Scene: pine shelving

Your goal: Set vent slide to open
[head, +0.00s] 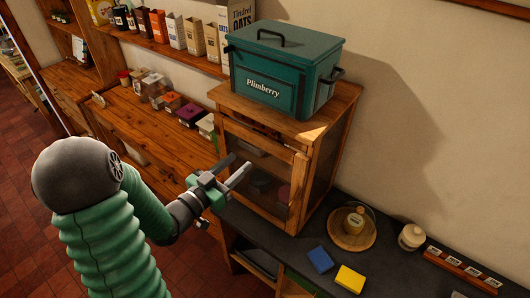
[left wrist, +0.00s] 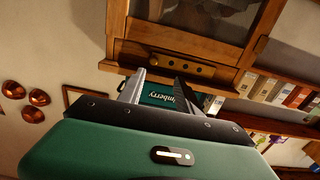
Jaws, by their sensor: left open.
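The vent slide (left wrist: 180,63) is a wooden strip with a row of dark round spots, set in the top rail of the wooden cabinet's front. The left wrist view shows it upside down; I cannot tell its setting there. In the head view the cabinet (head: 330,150) stands on the dark counter, and the vent strip (head: 264,130) is small and shadowed above the glass door (head: 258,172). My left gripper (head: 237,167) is open and empty, in front of the door and below the strip in the head view. Its fingers (left wrist: 160,78) point toward the rail. My right gripper is not in view.
A teal Plimberry bin (head: 272,65) sits on the cabinet top. Right of the cabinet are a jar on a round wooden board (head: 330,237), a blue sponge (head: 320,260), a yellow sponge (head: 350,279) and a spice rack (head: 462,270). Shelves with boxes stand behind left.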

